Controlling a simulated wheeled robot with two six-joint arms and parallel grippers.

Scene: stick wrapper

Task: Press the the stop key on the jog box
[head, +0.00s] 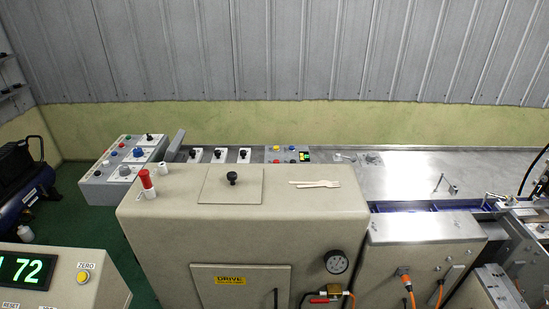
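A small grey box with coloured buttons (270,154) sits on the back bench behind the beige cabinet, and it looks like the jog box. It has yellow and blue buttons in its far row and a red button (278,161) in its near row. A small dark panel with a lit yellow-green mark (305,156) is at its right end. The key labels are too small to read, so I cannot tell which is the stop key. Neither of my grippers shows in the head view.
A beige cabinet (150,235) stands in front of the box, with a black knob (232,178), a red-topped post (147,183) and wooden forks (315,184) on top. Another button console (125,160) is at left. A counter display (27,270) is at lower left. Metal bench (420,175) lies right.

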